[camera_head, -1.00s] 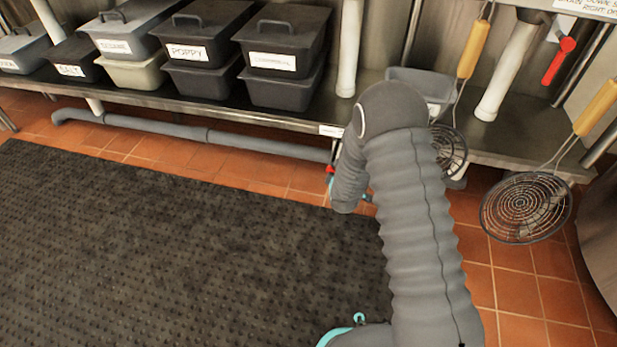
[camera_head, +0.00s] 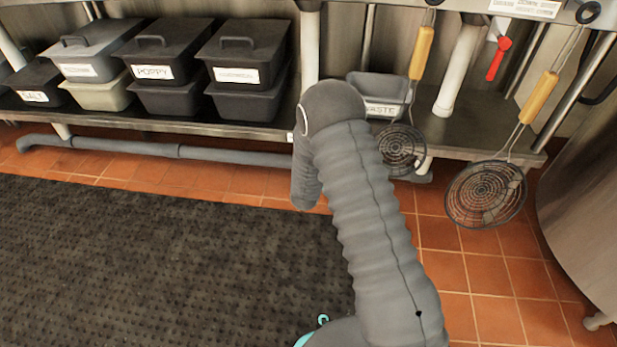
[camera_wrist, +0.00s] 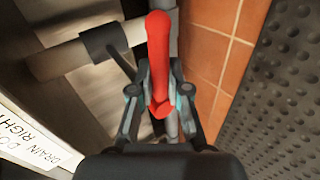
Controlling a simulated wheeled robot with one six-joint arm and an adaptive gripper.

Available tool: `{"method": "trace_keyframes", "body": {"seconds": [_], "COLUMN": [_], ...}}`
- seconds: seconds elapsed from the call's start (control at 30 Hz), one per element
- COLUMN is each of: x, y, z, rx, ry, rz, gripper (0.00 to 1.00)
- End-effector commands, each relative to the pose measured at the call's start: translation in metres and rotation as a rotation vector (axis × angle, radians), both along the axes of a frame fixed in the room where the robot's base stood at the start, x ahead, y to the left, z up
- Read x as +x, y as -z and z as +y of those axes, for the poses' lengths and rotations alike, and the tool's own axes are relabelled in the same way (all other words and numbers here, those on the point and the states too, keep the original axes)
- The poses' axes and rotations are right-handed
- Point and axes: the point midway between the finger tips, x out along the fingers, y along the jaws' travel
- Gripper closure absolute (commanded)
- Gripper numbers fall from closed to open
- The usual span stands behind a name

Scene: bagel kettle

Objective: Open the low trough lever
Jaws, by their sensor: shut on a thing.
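A red lever (camera_wrist: 160,40) shows in the wrist view, running upward in the picture from between my fingers. My gripper (camera_wrist: 160,75) is shut on it, one finger on each side. The lever sits by a grey pipe (camera_wrist: 172,125), partly hidden behind the lever and gripper. In the head view, my arm hides the gripper and this lever. The low grey pipe (camera_head: 150,148) runs under the shelf there. A second red lever (camera_head: 498,58) hangs higher at the right.
Lidded bins (camera_head: 165,50) stand on the steel shelf (camera_head: 200,127). Two wire skimmers (camera_head: 401,150) (camera_head: 485,195) hang at the right, near my arm. A large metal vessel (camera_head: 585,200) stands far right. The dark floor mat (camera_head: 150,260) is clear.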

Motion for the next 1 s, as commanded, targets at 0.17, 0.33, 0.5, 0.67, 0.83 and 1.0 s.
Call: {"method": "trace_keyframes", "body": {"seconds": [0.17,0.33,0.5,0.67,0.83,1.0], "x": [0.0,0.001,-0.001,-0.015,-0.042,-0.069], "y": [0.0,0.0,-0.002,-0.011,-0.03,-0.048], "z": [0.002,-0.001,-0.001,0.002,0.006,0.009], "rx": [0.0,0.0,0.0,0.001,0.002,0.0], "ry": [-0.005,0.001,0.001,0.0,-0.001,-0.003], "rz": [-0.001,-0.001,-0.001,-0.001,-0.002,-0.002], "gripper": [0.58,0.58,0.58,0.58,0.58,0.58]}}
